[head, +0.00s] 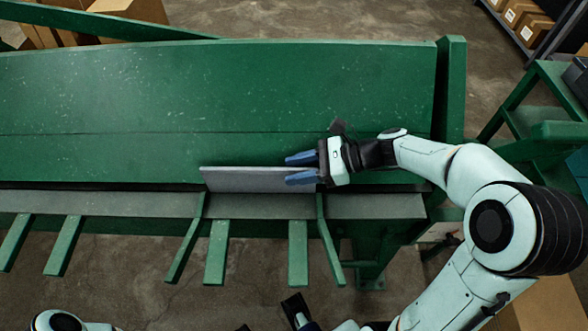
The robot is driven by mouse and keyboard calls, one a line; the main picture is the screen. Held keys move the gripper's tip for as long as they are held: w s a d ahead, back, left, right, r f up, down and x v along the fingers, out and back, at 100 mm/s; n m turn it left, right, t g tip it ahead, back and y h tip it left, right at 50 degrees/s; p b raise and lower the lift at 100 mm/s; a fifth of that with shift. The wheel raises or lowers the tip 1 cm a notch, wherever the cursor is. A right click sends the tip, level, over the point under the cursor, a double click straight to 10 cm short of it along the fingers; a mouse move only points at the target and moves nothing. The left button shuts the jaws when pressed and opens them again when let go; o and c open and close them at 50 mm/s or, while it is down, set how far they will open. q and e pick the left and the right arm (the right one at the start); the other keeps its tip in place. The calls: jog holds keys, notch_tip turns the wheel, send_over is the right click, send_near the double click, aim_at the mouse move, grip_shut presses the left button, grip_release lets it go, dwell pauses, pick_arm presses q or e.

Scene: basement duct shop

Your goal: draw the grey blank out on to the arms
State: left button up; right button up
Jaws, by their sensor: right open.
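The grey blank (245,181) is a flat sheet at the front edge of the green machine, beside the grey strip, left of my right gripper. My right gripper (287,169) is open, with its blue fingers pointing left. One finger lies over the blank's right part and the other just beyond its far edge; I cannot tell whether either touches. Several green arms (215,252) stick out from the machine's front, below the blank in the picture. At the bottom edge, a dark and white part, perhaps my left gripper (298,312), shows; its fingers are not clear.
The machine's broad green bed (200,85) fills the far side, with an upright end plate (451,88) at right. A green stand (530,125) is at far right. Boxes (525,20) sit on a shelf at upper right. Bare floor shows between and below the arms.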

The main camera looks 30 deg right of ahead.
jog(key=shift+w+a+f, duration=0.2)
jog(key=shift+w+a, duration=0.05)
jog(key=shift+a, duration=0.2)
grip_shut()
